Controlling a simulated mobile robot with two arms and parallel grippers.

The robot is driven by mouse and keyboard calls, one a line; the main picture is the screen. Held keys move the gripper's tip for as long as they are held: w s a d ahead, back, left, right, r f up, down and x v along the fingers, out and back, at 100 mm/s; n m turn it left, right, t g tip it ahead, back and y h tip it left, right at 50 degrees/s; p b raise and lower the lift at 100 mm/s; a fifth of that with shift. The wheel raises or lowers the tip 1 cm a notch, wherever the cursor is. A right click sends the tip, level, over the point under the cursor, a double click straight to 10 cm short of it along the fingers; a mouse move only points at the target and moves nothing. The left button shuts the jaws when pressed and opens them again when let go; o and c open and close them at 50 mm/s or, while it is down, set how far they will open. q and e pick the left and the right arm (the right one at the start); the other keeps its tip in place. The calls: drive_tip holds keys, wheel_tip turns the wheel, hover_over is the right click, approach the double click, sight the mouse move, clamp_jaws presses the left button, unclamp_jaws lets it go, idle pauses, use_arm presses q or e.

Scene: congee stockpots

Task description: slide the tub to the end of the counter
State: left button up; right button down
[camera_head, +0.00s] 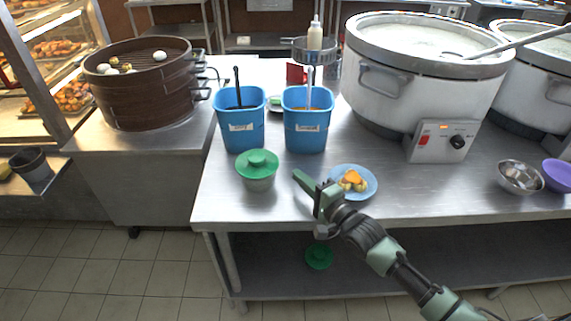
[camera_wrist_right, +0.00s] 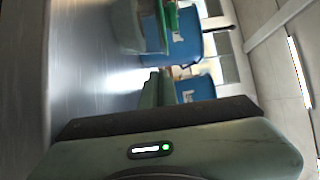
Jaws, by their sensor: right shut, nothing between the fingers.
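A pale tub with a green lid (camera_head: 257,168) stands upright on the steel counter (camera_head: 240,206), near its front left corner. It also shows in the right wrist view as a pale tub (camera_wrist_right: 124,26) with a green lid edge. My right gripper (camera_head: 302,179) is shut and empty, low over the counter, to the right of the tub with a gap between them. Its fingers (camera_wrist_right: 154,90) show close together in the right wrist view. My left gripper is not in view.
Two blue containers (camera_head: 241,130) (camera_head: 306,132) with utensils stand behind the tub and gripper. A blue plate of food (camera_head: 367,187) is close right of the gripper. A large cooker (camera_head: 400,95) and a steel bowl (camera_head: 519,178) are farther right. Bare counter lies between gripper and tub.

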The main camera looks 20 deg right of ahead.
sight(254, 173)
drive_tip(key=x, duration=0.6)
drive_tip(key=shift+w+a, duration=0.2)
drive_tip(key=shift+w, duration=0.3)
drive_tip(key=shift+a, duration=0.25)
drive_tip(key=a, duration=0.3)
drive_tip(key=a+p, duration=0.1)
drive_tip(key=a, duration=0.1)
drive_tip(key=a+p, duration=0.1)
drive_tip(key=a, duration=0.2)
drive_tip(key=shift+s+a, duration=0.4)
